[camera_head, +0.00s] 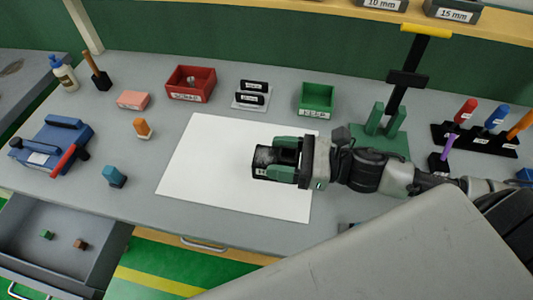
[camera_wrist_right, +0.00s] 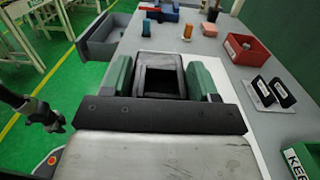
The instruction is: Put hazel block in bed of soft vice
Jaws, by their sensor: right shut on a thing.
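A small brown block (camera_head: 80,244), which looks like the hazel one, lies in the open grey drawer (camera_head: 120,240) at the lower left. A blue vice (camera_head: 57,143) with a red handle stands at the table's left; whether its jaws are soft-faced is too small to tell. My right gripper (camera_head: 278,160) is shut on a dark open box (camera_wrist_right: 160,75) with a pale label, over the white sheet. In the right wrist view the box sits between green finger pads. A dark shape there (camera_wrist_right: 35,112) looks like my left gripper, over the floor; its fingers are unclear.
A green block (camera_head: 46,235) shares the drawer. The white sheet (camera_head: 205,160) is mostly clear. A red bin (camera_head: 190,83), green bin (camera_head: 317,98), label holder (camera_head: 251,95), pink block (camera_head: 133,100), orange piece (camera_head: 142,128) and teal piece (camera_head: 115,176) stand around it.

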